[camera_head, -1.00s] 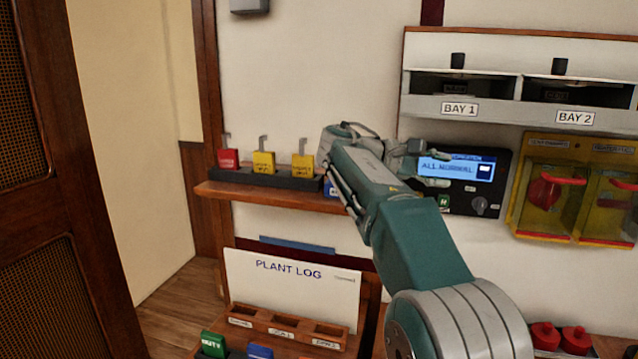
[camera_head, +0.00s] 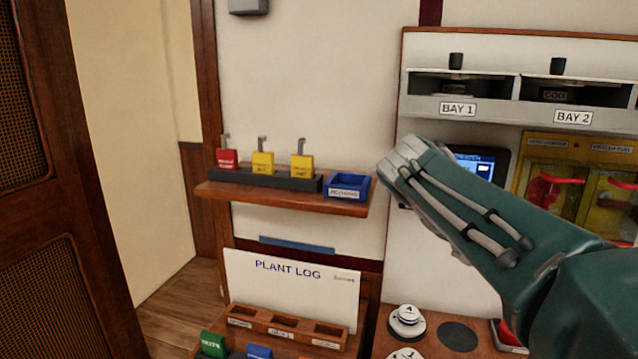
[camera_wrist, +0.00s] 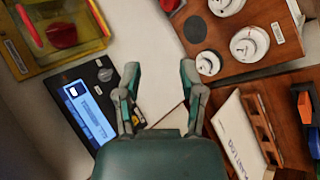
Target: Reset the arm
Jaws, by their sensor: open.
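My gripper (camera_wrist: 160,85) shows in the wrist view with its two fingers apart and nothing between them. Beyond the fingers is pale wall, with the dark panel (camera_wrist: 105,82) and its blue screen to the left. In the head view my arm reaches in from the lower right and covers most of that panel's screen (camera_head: 474,163).
A wooden shelf (camera_head: 285,197) holds a red tag (camera_head: 227,159), two yellow tags and a blue tray (camera_head: 347,187). Below are the plant log board (camera_head: 291,285) and round white discs (camera_head: 406,321). Yellow boxes (camera_head: 570,180) hang at right, under the bay cabinet (camera_head: 520,112).

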